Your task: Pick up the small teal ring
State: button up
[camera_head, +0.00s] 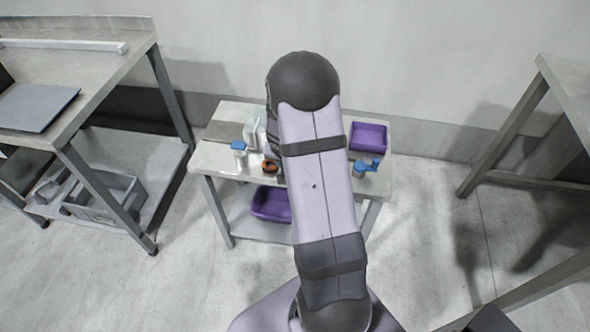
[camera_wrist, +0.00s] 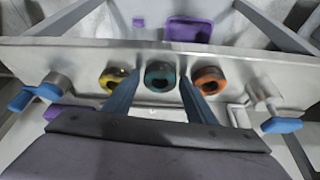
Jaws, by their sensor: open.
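The small teal ring (camera_wrist: 160,69) is at the middle of the wrist view, on a pale table top (camera_wrist: 85,52), between a yellow ring (camera_wrist: 111,74) and an orange ring (camera_wrist: 209,73). My gripper (camera_wrist: 159,83) is open and empty. Its two blue-grey fingers point at the teal ring, one on each side of it in the picture. I cannot tell how far above the ring the fingertips are. In the head view my arm hides the gripper and the teal ring; only an orange ring (camera_head: 270,168) shows beside the arm.
Blue-handled fittings stand at both sides of the table, left (camera_wrist: 40,93) and right (camera_wrist: 280,125). A purple bin (camera_head: 368,138) stands on the table top, another (camera_head: 271,205) on the lower shelf. A grey workbench (camera_head: 110,75) is at the left.

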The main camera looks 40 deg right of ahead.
jog(key=c, duration=0.8)
jog(key=shift+r, duration=0.2)
notch_tip(320, 180, up, 10)
jog(key=p, duration=0.4)
jog(key=w+d+n+y+b, duration=0.1)
jog(key=w+d+n, duration=0.1)
jog(key=d+n, duration=0.1)
jog(key=w+d+n+t+y+b, duration=0.1)
jog(key=w+d+n, duration=0.2)
jog(key=d+n, duration=0.1)
jog(key=w+d+n+y+b, duration=0.2)
jog(key=d+n, duration=0.1)
jog(key=n, duration=0.2)
jog(key=shift+w+d+r+t, duration=0.3)
jog(key=shift+r+t, duration=0.05)
jog(key=shift+t, duration=0.05)
